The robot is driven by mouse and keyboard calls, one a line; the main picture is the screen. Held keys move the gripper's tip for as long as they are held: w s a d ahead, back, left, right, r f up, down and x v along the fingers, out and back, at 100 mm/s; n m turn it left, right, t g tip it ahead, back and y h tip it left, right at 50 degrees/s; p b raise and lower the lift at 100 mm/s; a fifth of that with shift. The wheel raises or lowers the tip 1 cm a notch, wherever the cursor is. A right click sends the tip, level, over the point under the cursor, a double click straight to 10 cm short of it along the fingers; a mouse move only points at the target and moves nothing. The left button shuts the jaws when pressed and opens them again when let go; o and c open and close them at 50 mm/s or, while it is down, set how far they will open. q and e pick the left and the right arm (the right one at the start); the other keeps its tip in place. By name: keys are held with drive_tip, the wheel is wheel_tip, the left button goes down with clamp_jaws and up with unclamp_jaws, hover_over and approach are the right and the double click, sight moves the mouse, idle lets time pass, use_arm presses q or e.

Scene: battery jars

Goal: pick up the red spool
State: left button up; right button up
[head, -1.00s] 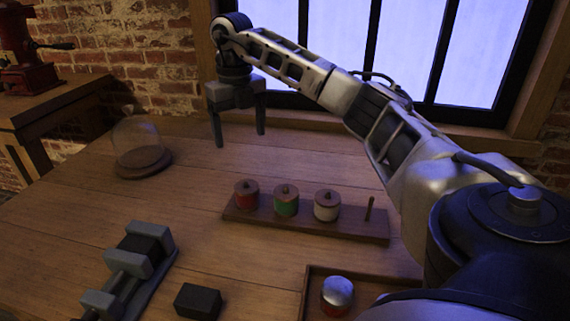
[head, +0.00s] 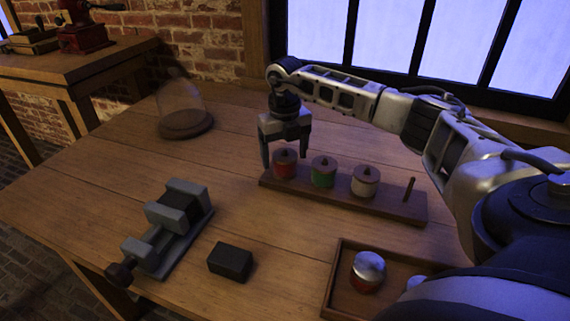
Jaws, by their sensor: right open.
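The red spool (head: 285,165) sits at the left end of a wooden peg rack (head: 345,198), with a wooden top and a peg tip above it. My right gripper (head: 285,158) points down at the red spool. Its jaws are open, one finger to the left of the spool and the other near its upper right. The fingertips are about level with the spool's upper part; I cannot tell whether they touch it. My left gripper is not in view.
A green spool (head: 323,172) and a white spool (head: 365,181) stand on the same rack, beside a bare peg (head: 409,189). A vise (head: 170,225), a black block (head: 230,262), a glass dome (head: 182,108) and a tray (head: 334,280) with a metal-lidded jar (head: 367,271) stand around.

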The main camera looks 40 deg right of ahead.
drive_tip(key=shift+f, duration=0.65)
drive_tip(key=c, duration=1.1)
drive_tip(key=shift+c, duration=0.2)
drive_tip(key=shift+r, duration=0.1)
